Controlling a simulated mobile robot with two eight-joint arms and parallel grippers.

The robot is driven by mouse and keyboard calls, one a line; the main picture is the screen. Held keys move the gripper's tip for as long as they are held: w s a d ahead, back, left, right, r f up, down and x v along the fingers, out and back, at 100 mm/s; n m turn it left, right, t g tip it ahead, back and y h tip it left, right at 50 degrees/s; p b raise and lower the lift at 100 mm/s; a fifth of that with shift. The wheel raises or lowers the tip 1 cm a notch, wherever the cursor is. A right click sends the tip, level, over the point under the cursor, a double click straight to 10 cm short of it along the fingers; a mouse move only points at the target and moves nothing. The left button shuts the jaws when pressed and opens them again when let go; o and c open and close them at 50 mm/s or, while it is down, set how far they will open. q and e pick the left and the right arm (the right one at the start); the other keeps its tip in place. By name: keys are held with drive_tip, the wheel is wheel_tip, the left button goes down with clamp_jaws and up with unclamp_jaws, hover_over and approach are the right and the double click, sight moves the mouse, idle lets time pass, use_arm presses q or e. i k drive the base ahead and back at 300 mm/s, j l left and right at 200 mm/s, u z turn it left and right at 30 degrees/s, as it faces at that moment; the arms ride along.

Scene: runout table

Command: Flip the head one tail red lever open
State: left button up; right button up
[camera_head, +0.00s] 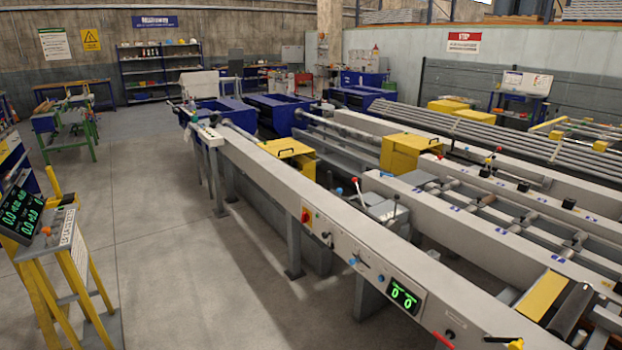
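A lever with a red knob (355,181) stands up from the grey machine unit (378,207) behind the long front beam, near the middle of the view. A smaller lever with a red knob (498,149) shows farther right on the back beam. I cannot tell from this view which of them is the head one tail red lever, nor whether either is in its open position. Neither of my grippers is in view.
The long grey beam (290,180) runs diagonally across, with a green-digit display panel (404,296) at its near end. Yellow boxes (290,152) sit along the machine. A yellow-legged stand (75,260) is at left. The grey floor (180,240) between is clear.

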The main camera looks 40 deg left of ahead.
sight(364, 209)
drive_tip(key=u, duration=1.2)
drive_tip(key=i+j, duration=0.15)
drive_tip(key=i, duration=0.65)
drive_tip(key=i+j, duration=0.15)
drive_tip(key=i, duration=0.7)
drive_tip(key=i+j, duration=0.15)
drive_tip(key=i, duration=0.65)
drive_tip(key=i+j+u, duration=0.1)
drive_tip(key=i, duration=0.75)
